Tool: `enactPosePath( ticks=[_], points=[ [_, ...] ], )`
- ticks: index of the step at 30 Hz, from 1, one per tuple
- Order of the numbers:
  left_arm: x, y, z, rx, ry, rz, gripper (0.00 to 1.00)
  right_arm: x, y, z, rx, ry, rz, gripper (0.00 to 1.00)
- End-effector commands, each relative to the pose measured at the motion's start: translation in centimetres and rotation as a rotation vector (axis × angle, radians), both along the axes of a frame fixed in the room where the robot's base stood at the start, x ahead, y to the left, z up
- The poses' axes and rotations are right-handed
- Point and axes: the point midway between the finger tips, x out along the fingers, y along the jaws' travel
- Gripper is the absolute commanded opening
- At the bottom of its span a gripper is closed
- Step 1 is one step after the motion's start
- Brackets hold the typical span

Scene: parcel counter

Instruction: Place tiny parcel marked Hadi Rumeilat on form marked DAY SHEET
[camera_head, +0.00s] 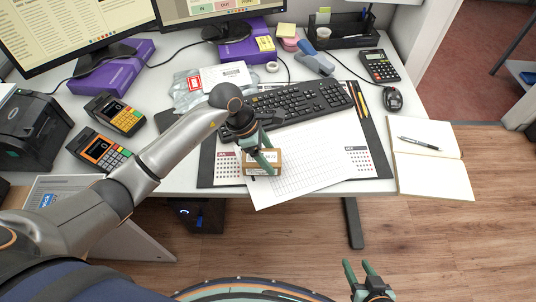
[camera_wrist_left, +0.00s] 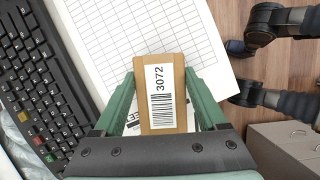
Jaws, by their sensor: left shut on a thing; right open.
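A small brown cardboard parcel (camera_head: 270,169) is between the fingers of my left gripper (camera_head: 262,163), which is shut on it. In the left wrist view the parcel (camera_wrist_left: 160,80) shows a white label with a barcode and "3072"; no name is readable. A white form with a printed grid (camera_head: 318,160) lies on the desk mat, its near edge past the desk edge. The form (camera_wrist_left: 150,30) also lies behind the parcel in the left wrist view, its heading mostly hidden. The parcel is over the form's left part; I cannot tell whether they touch. My right gripper (camera_head: 362,268) is open and empty, low in front of the desk.
A black keyboard (camera_head: 300,103) lies behind the form. An open notebook with a pen (camera_head: 430,165) is at the right. Card terminals (camera_head: 100,148) stand at the left. A calculator (camera_head: 380,66) and a mouse (camera_head: 392,99) are at the back right.

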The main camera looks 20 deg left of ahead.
Motion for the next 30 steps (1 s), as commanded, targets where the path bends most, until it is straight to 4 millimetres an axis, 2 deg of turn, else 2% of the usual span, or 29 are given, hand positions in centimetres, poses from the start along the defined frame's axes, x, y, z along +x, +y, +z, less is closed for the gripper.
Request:
enactPosePath(
  ticks=[12,13,19,26,30],
  points=[
    [0.04,-0.02,-0.74,0.000,-0.003,-0.001,0.06,0.66,0.05,-0.03,0.001,-0.016,0.001,0.50],
    [0.01,0.00,-0.67,0.000,-0.001,-0.001,0.77,0.68,0.08,0.08,0.001,-0.015,0.001,0.50],
    [-0.01,-0.02,-0.60,-0.001,-0.002,-0.001,0.99,0.65,0.10,0.14,0.001,-0.013,0.002,0.50],
    [-0.01,-0.04,-0.55,-0.001,-0.002,-0.001,1.00,0.62,0.13,0.20,0.002,-0.013,0.003,0.50],
    [0.02,0.17,0.19,0.000,-0.004,-0.001,1.00,0.51,0.08,0.48,0.002,-0.014,0.002,0.50]
  ],
)
